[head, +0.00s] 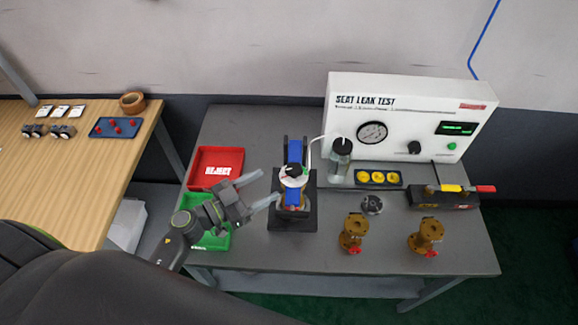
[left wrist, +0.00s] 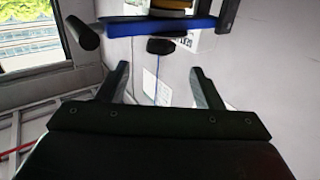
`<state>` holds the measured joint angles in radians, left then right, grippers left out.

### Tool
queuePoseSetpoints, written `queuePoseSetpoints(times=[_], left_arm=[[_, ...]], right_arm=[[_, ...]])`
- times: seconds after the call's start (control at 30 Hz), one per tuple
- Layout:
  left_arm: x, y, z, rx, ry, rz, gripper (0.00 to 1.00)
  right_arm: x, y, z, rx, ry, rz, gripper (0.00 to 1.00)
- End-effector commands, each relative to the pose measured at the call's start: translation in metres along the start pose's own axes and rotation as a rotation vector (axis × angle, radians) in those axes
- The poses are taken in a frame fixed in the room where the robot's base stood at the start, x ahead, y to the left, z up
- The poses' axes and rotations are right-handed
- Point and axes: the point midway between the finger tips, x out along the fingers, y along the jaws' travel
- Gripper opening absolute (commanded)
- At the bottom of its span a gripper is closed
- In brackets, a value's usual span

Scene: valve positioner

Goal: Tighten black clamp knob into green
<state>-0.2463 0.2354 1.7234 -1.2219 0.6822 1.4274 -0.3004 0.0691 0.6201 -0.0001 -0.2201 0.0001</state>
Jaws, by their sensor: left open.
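The clamp fixture (head: 308,213) stands on the grey bench, with blue bars and a brass-coloured part in it. On top is a white disc (head: 300,181) with a black knob (head: 293,170) and a small red mark; any green zone is too small to make out. My left gripper (head: 269,186) is open and empty just left of the fixture, fingers pointing toward it. In the left wrist view, a blue bar (left wrist: 160,27) and a dark rounded knob-like part (left wrist: 160,46) lie beyond and between the open fingertips (left wrist: 160,76). My right gripper is not in view.
A red reject tray (head: 217,163) and a green tray (head: 207,236) lie left of the fixture. The seat leak test box (head: 400,95) and a clear cylinder (head: 341,165) stand behind right. Two brass valves (head: 353,232) (head: 426,236) stand at the right front.

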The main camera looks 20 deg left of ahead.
Motion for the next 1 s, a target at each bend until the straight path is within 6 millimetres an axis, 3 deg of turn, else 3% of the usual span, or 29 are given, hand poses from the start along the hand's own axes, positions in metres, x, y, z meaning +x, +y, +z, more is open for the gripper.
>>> queuePoseSetpoints(times=[0.2, 0.4, 0.83, 1.0], left_arm=[[0.048, 0.000, -0.003, -0.001, 0.003, 0.000, 0.60], [0.075, 0.000, -0.001, 0.000, 0.002, 0.000, 0.60], [0.085, 0.000, 0.001, 0.001, -0.001, 0.001, 0.60], [0.085, 0.000, 0.000, 0.001, 0.000, 0.001, 0.39]], right_arm=[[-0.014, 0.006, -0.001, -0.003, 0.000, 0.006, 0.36], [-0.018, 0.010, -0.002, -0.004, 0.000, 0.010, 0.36], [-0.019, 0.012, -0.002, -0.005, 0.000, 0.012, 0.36], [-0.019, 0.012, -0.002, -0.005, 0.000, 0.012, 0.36]])
